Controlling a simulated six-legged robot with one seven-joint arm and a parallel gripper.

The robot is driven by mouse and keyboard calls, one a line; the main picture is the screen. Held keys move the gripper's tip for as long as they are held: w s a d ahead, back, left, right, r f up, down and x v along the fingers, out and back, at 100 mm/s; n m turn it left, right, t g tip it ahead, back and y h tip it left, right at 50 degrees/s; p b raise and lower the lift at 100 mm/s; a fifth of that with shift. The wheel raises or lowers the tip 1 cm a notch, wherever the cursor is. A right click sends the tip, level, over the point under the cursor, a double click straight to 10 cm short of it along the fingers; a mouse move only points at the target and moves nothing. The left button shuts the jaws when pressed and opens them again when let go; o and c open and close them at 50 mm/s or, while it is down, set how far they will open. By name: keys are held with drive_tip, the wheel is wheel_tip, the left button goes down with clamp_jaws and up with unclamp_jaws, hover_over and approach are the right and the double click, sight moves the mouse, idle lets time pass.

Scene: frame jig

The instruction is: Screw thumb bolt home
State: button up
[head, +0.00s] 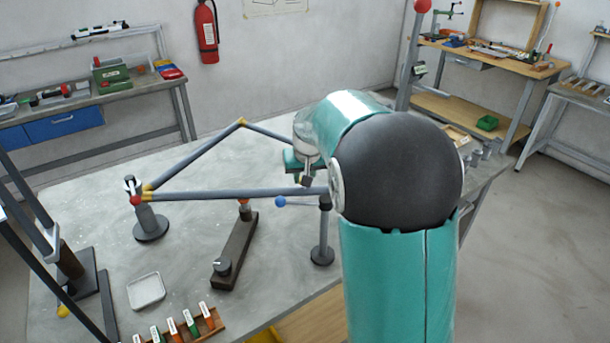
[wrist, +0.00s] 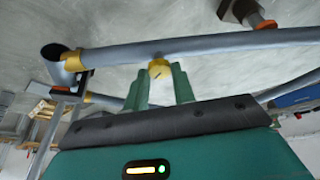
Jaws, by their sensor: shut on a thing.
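In the wrist view, my gripper (wrist: 160,84) has its two green fingers closed on a small yellow piece, which looks like the thumb bolt head (wrist: 159,69). The bolt head lies right against the edge of a grey frame tube (wrist: 210,44); how deep its thread sits is hidden. A yellow collar (wrist: 76,61) and an open grey socket (wrist: 54,52) are at the tube's left end. In the head view, the triangular grey tube frame (head: 235,195) rests on posts. My arm covers its right end, and my fingertips and the bolt cannot be made out there.
A round-footed post (head: 150,222) stands under the frame's left corner and another post (head: 322,240) near my arm. A dark bar fixture (head: 236,250), a white tray (head: 146,291) and a rack of coloured pieces (head: 180,328) are on the grey table (head: 80,200).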

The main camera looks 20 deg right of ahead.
drive_tip(key=m, duration=0.1)
drive_tip(key=m+h, duration=0.1)
drive_tip(key=m, duration=0.2)
drive_tip(key=shift+w+a+m+g+h, duration=0.1)
drive_tip(key=shift+a+m+g+h, duration=0.2)
drive_tip(key=shift+g, duration=0.1)
drive_tip(key=m, duration=0.2)
drive_tip(key=m+g+h, duration=0.1)
drive_tip(key=m, duration=0.2)
drive_tip(key=shift+w+a+m+g, duration=0.1)
drive_tip(key=shift+w+m+g, duration=0.05)
drive_tip(key=shift+m+g, duration=0.15)
drive_tip(key=m, duration=0.2)
drive_tip(key=m+g+h, duration=0.1)
drive_tip(key=m, duration=0.1)
drive_tip(key=shift+w+m+g, duration=0.2)
drive_tip(key=shift+m+g, duration=0.1)
drive_tip(key=m, duration=0.2)
drive_tip(key=m+g, duration=0.2)
drive_tip(key=m, duration=0.1)
drive_tip(key=shift+w+m, duration=0.25)
drive_tip(key=shift+m, duration=0.05)
drive_tip(key=o, duration=1)
drive_tip(key=v, duration=1.4)
drive_tip(key=shift+d, duration=0.25)
